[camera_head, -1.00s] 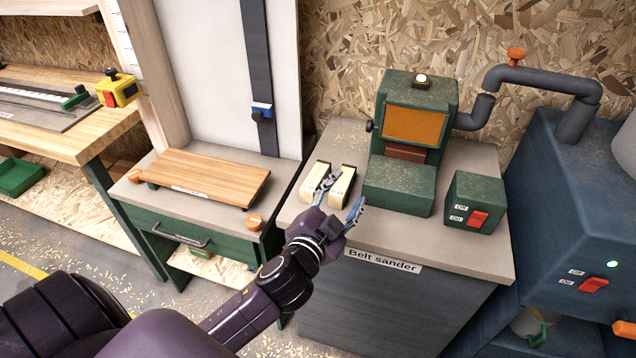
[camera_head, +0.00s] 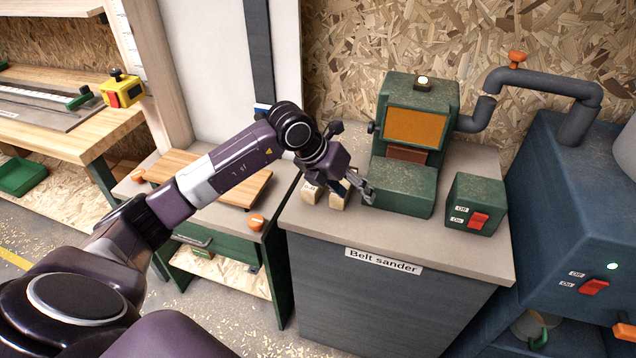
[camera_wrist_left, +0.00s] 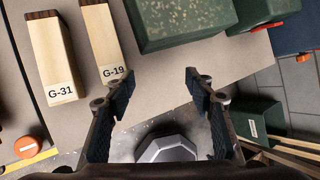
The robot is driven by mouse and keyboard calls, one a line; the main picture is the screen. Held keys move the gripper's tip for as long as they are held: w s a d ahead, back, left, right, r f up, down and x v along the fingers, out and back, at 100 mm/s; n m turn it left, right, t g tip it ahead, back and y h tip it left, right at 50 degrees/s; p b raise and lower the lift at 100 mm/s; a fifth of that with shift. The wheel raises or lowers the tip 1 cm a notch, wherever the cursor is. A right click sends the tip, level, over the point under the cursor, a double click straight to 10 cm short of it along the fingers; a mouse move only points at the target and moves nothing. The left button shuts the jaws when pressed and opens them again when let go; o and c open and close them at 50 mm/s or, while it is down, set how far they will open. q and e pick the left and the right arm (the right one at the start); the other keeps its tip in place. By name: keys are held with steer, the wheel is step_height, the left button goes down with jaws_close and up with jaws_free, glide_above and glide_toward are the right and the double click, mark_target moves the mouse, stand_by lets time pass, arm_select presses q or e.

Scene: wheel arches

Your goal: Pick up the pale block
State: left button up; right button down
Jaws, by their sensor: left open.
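Two pale blocks with dark ends lie side by side on the grey top of the belt sander stand. In the left wrist view, one block is labelled G-31 (camera_wrist_left: 50,60) and the other G-19 (camera_wrist_left: 104,42). In the head view only their near ends show, the left block (camera_head: 309,193) and the right block (camera_head: 337,201); my arm hides the rest. My left gripper (camera_head: 354,190) is open and empty over the blocks' right side. In the wrist view its fingers (camera_wrist_left: 155,80) straddle bare tabletop, with the left fingertip near G-19's labelled end.
The green belt sander (camera_head: 401,188) stands just right of the blocks, with a switch box (camera_head: 474,204) beyond it. A wooden board (camera_head: 255,190) lies on the left bench, partly behind my arm. The sander stand's front edge is clear.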

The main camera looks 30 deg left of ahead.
mark_target(311, 187)
arm_select(q)
steer(key=a+y, duration=0.1)
steer(key=a, duration=0.3)
steer(key=a+n+y, duration=0.1)
steer(key=a, duration=0.2)
steer(key=a+r+y, duration=0.1)
steer(key=a+y, duration=0.1)
steer(key=a, duration=0.2)
steer(key=shift+s+a+r+n+g, duration=0.1)
steer(key=shift+s+a+n+g, duration=0.2)
steer(key=shift+s+g, duration=0.1)
steer(key=shift+a, duration=0.35)
steer(key=x, duration=0.2)
steer(key=p+x, duration=0.1)
steer(key=x, duration=0.1)
steer(key=p+x, duration=0.1)
steer(key=x, duration=0.1)
steer(key=shift+s+f, duration=0.25)
steer(key=shift+f, duration=0.1)
steer(key=shift+w+f, duration=0.3)
steer(key=shift+f, duration=0.3)
steer(key=shift+y, duration=0.3)
steer(key=c, duration=1.2)
steer(key=shift+a+r, duration=0.1)
steer(key=shift+r, duration=0.1)
steer(key=shift+c, duration=0.2)
